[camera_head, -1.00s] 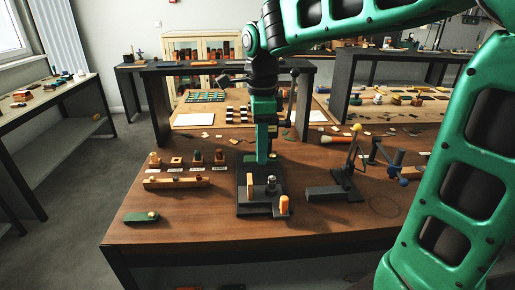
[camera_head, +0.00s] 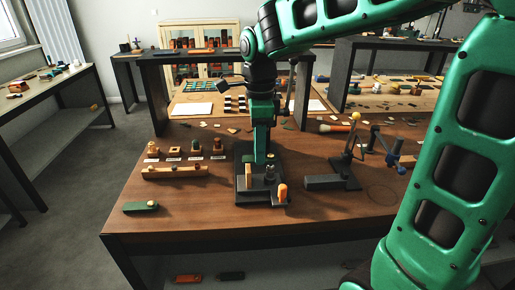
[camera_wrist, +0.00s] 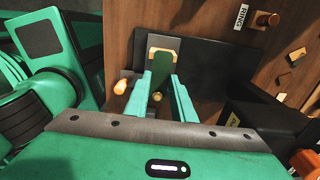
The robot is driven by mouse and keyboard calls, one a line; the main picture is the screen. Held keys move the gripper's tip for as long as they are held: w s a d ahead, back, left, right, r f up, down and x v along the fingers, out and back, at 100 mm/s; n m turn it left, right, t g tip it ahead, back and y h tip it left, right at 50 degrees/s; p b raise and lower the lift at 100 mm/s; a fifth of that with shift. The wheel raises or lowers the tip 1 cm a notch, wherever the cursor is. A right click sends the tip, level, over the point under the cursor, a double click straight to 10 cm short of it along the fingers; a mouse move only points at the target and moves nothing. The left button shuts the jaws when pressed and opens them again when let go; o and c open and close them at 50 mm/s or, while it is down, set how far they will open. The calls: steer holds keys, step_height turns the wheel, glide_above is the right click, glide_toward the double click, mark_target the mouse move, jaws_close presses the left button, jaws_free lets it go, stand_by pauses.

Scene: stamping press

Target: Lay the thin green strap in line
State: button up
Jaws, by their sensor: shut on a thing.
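My gripper (camera_wrist: 162,98) points down over the dark stamping press (camera_head: 246,199), which stands in the middle of the brown table. Its two pale green fingers are shut on the thin green strap (camera_wrist: 164,43). A small brass round shows between the fingers. In the head view my gripper (camera_head: 261,158) hides most of the strap. I cannot tell whether the strap touches the press.
An orange-tipped handle (camera_head: 282,192) stands at the press's front right. A green block (camera_head: 138,207) lies at the front left, near a wooden rail (camera_head: 172,173). A dark fixture (camera_head: 325,183) stands to the right. Bare table lies at the front.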

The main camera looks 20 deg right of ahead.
steer(key=shift+f, duration=1.2)
stand_by(0.5)
steer(key=o, duration=1)
steer(key=shift+c, duration=0.9)
steer(key=shift+r, duration=3.55)
steer(key=shift+d, duration=0.15)
